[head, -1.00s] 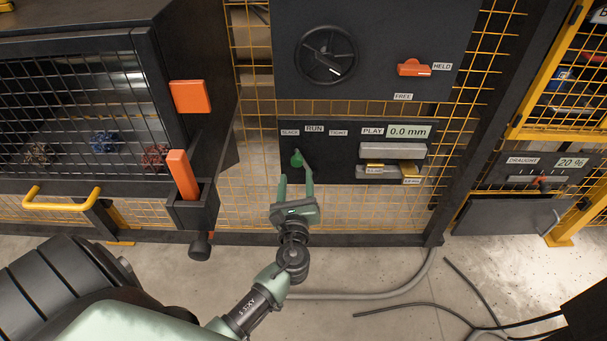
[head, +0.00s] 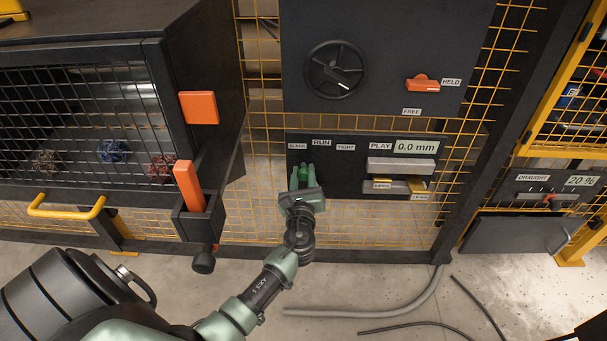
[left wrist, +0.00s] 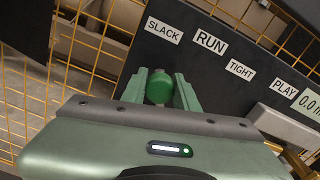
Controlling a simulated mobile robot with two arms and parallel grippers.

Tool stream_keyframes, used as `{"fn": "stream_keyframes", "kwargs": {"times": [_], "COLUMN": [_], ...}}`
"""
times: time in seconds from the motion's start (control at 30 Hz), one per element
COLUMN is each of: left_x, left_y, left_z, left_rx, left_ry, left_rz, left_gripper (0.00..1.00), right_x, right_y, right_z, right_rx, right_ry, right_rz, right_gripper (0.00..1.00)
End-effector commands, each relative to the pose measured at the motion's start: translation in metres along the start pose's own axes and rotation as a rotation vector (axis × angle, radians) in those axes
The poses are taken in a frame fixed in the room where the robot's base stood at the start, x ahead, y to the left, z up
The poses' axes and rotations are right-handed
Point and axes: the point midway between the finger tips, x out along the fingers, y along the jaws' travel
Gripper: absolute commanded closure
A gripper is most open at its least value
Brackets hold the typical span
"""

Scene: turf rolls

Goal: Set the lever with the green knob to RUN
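The lever's green knob (head: 303,171) is at the lower left of the dark panel, below the SLACK label (head: 298,146) and left of the RUN label (head: 321,142). My left gripper (head: 303,176) has one finger on each side of the knob. In the left wrist view the green knob (left wrist: 160,87) fills the gap between the fingertips, so the left gripper (left wrist: 160,95) looks shut on it. The lever's shaft is hidden. The TIGHT label (head: 346,147) is further right. My right gripper is not in view.
Right of the lever are a PLAY display (head: 416,147) reading 0.0 mm and a grey block (head: 402,166). Above are a black handwheel (head: 335,70) and an orange handle (head: 423,84) at HELD. A cabinet with an orange bar (head: 190,187) stands at left.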

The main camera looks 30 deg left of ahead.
Motion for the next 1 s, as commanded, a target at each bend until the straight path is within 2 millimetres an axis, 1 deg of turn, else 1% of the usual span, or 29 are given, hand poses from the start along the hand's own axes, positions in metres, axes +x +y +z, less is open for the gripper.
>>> {"fn": "stream_keyframes", "kwargs": {"times": [0.03,0.07,0.1,1.0], "left_x": [-0.0002,-0.0002,-0.0002,-0.0007], "left_y": [0.0001,0.0001,0.0001,0.0001], "left_z": [0.0000,0.0000,-0.0001,-0.0008], "left_rx": [0.000,0.000,0.000,-0.001], "left_ry": [0.000,0.000,0.000,0.001], "left_rz": [0.000,0.000,0.000,0.001], "left_gripper": [0.87,0.96,1.00,1.00], "right_x": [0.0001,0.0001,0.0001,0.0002], "right_y": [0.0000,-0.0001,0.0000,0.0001], "right_z": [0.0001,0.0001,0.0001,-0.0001], "right_rx": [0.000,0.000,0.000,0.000], "right_ry": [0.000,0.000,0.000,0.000], "right_rz": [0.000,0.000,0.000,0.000], "right_gripper": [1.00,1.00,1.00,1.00]}}
